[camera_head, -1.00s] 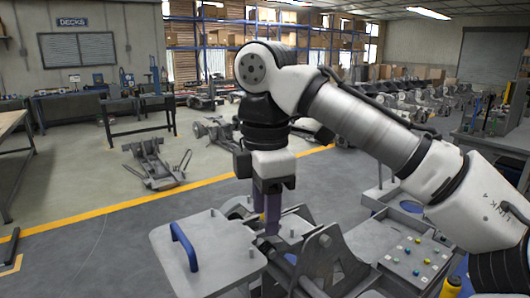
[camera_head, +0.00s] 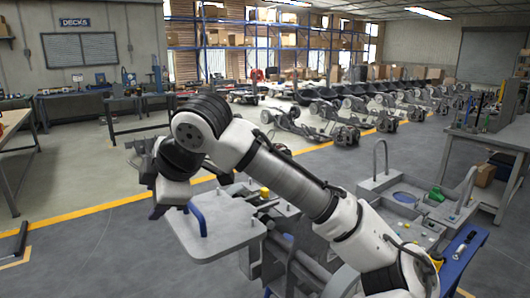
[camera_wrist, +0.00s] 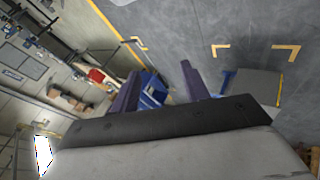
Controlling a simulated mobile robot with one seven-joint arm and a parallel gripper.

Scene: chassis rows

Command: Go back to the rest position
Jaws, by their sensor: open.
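My gripper shows in the wrist view (camera_wrist: 160,90), its two purple fingers spread apart with nothing between them. In the head view my wrist and gripper (camera_head: 160,205) are at the left of the arm, tilted, beside a flat grey plate with a blue handle. The fingertips are hard to make out there. My white and grey arm reaches in from the lower right, bent at a joint above the plate.
The grey plate (camera_head: 222,238) with its blue handle (camera_head: 196,218) is close to my gripper. A grey fixture (camera_head: 415,208) with hoop handles and small coloured parts stands at the right. Several chassis stand in rows behind. Grey floor at the left front is mostly clear.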

